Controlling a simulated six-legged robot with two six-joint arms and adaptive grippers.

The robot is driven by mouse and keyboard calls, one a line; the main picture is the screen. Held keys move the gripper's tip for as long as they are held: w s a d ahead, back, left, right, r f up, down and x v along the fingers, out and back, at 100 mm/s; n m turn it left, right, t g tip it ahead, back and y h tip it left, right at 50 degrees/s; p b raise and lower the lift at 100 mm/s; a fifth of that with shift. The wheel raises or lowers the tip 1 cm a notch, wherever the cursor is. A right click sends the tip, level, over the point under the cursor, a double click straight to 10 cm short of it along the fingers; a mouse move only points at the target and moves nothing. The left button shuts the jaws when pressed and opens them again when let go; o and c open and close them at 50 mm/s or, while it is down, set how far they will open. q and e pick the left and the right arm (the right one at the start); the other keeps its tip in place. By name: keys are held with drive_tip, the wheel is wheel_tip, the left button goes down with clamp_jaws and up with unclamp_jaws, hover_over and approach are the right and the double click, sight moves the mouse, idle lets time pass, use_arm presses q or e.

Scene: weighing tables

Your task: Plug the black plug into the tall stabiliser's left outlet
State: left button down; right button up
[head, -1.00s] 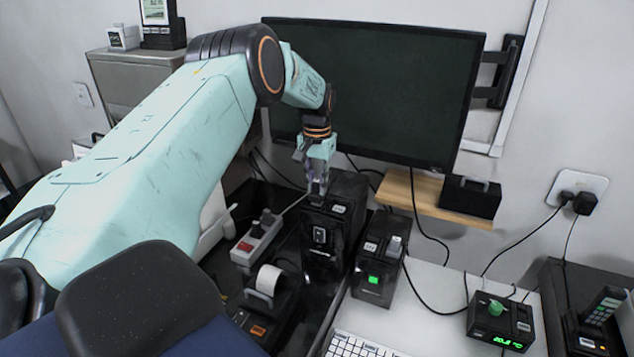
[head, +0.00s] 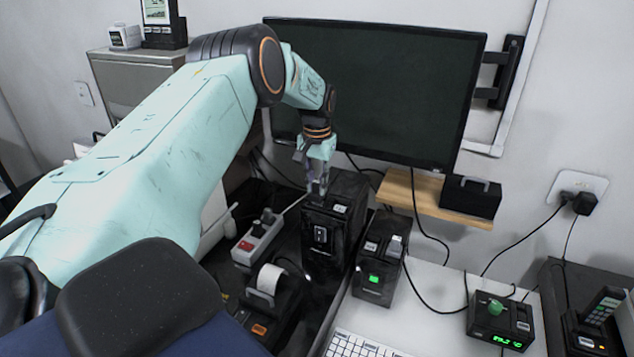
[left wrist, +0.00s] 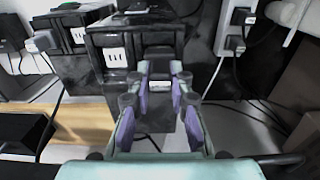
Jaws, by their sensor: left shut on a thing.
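The tall stabiliser (head: 345,235) is a black box standing below the monitor. Its right outlet (head: 341,209) is a bare white plate on top; it also shows in the left wrist view (left wrist: 115,57). My left gripper (head: 317,188) is over the left side of the stabiliser's top, where the left outlet is hidden by the fingers. In the left wrist view my left gripper (left wrist: 161,78) is shut on a dark thing (left wrist: 161,108) between its purple pads, which looks like the black plug. I cannot tell whether its pins are in the outlet. My right gripper is not in view.
A shorter stabiliser (head: 372,290) with a green display stands to the right. A grey power strip (head: 250,248) with black plugs and a receipt printer (head: 272,305) are to the left. The monitor (head: 375,90) is close behind my gripper. A wooden shelf (head: 420,200) is at the right.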

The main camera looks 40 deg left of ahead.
use_arm(q)
drive_tip(key=shift+w+f+b, duration=0.1)
drive_tip(key=shift+f+b, duration=0.25)
drive_tip(key=shift+f, duration=0.3)
drive_tip(key=c, duration=1.1)
unclamp_jaws()
drive_tip(key=shift+c, duration=0.2)
drive_tip(key=shift+o, duration=0.4)
drive_tip(key=o, duration=0.5)
drive_tip(key=shift+r+p, duration=2.2)
drive_tip(key=shift+r, duration=0.4)
drive_tip(key=shift+r+p, duration=0.75)
drive_tip(key=shift+r, duration=0.45)
drive_tip(key=shift+f, duration=0.1)
